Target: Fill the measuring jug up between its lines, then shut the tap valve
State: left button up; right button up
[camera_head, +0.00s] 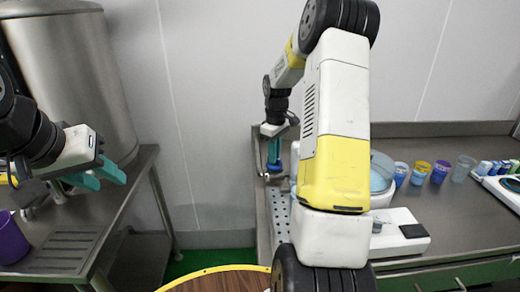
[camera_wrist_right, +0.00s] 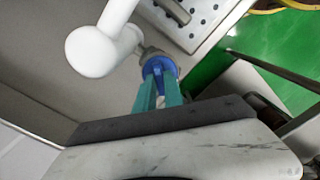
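My right gripper (camera_wrist_right: 158,93) has its teal fingers closed in on the blue tap valve (camera_wrist_right: 159,66), beside a white spout (camera_wrist_right: 92,50). My left gripper (camera_head: 100,178) is open and empty in front of the steel tank. No jug with readable lines shows in either view.
A perforated drain plate (camera_head: 280,215) lies below the tap. A white scale (camera_head: 400,236) and several small cups (camera_head: 421,172) stand on the right counter. A purple cup (camera_head: 10,240) and a grate (camera_head: 62,246) are on the left table, by the steel tank (camera_head: 75,75).

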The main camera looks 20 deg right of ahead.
jog(key=o, duration=0.3)
jog(key=shift+o, duration=0.2)
jog(key=shift+r, duration=0.1)
notch_tip(320, 180, up, 8)
jog(key=shift+f, duration=0.15)
jog(key=s+a+r+m+t, duration=0.2)
jog(key=s+a+r, duration=0.35)
jog(key=r, duration=0.25)
jog(key=s+a+r+m+t, duration=0.1)
jog(key=s+a, duration=0.2)
jog(key=s, duration=0.4)
jog(key=s+a+r+m+t+y, duration=0.1)
jog(key=s+a+m, duration=0.1)
jog(key=s, duration=0.5)
jog(key=s+a+r+m+t+y, duration=0.1)
jog(key=s+a+r+t, duration=0.1)
jog(key=s+a, duration=0.2)
jog(key=s, duration=0.3)
jog(key=shift+s+a+m, duration=0.15)
jog(key=shift+s+m, duration=0.1)
jog(key=shift+m, duration=0.15)
